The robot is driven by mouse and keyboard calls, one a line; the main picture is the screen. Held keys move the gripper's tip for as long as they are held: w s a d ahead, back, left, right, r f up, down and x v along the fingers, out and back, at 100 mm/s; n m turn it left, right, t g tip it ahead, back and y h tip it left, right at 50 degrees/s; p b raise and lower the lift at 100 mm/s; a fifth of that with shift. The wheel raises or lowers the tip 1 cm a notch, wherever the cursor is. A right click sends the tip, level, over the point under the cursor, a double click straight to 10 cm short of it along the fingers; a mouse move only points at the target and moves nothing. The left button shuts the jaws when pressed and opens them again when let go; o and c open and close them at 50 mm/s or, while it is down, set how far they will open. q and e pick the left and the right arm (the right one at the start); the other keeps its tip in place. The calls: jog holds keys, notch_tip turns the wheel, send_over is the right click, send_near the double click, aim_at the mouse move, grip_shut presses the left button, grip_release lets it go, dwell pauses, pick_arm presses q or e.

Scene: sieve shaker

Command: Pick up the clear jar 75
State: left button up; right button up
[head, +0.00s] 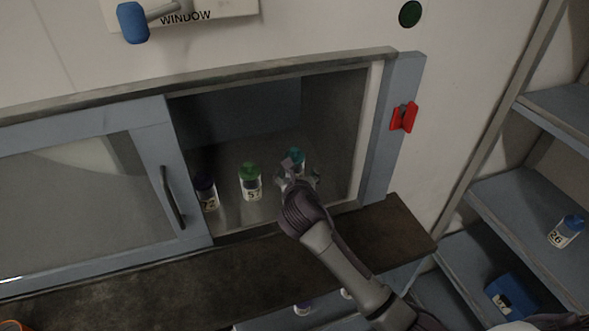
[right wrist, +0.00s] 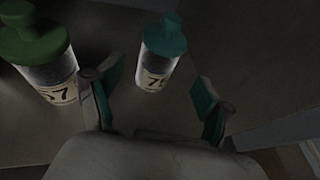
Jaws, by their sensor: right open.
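The clear jar 75 (right wrist: 158,62) has a teal cap and a pale number label, and stands upright in the right wrist view. In the head view its teal cap (head: 294,157) shows inside the window opening, with its body mostly hidden behind my gripper. My right gripper (head: 298,177) is open, reaching into the opening in front of the jar. In the right wrist view the open fingers (right wrist: 157,98) have the jar just beyond them, between their lines. I see nothing between the fingers. My left gripper is not in view.
A green-capped jar 57 (head: 251,182) stands just left of jar 75, close to the left finger. A dark-capped jar 72 (head: 206,191) is farther left by the sliding door (head: 172,190). A brown ledge (head: 120,279) runs below the opening. Shelves (head: 511,205) stand at the right.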

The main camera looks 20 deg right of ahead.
aim_at(295, 170)
jog(key=shift+x, duration=0.8)
jog(key=shift+w+f, duration=0.2)
jog(key=shift+w, duration=0.15)
jog(key=shift+p+x, duration=0.3)
jog(key=shift+x, duration=0.7)
jog(key=shift+f+x, duration=0.25)
jog(key=shift+x, duration=0.95)
jog(key=shift+w+f, duration=0.15)
jog(key=shift+w, duration=0.1)
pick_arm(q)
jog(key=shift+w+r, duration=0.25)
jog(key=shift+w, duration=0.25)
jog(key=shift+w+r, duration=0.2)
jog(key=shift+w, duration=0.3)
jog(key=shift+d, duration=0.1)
pick_arm(e)
grip_shut()
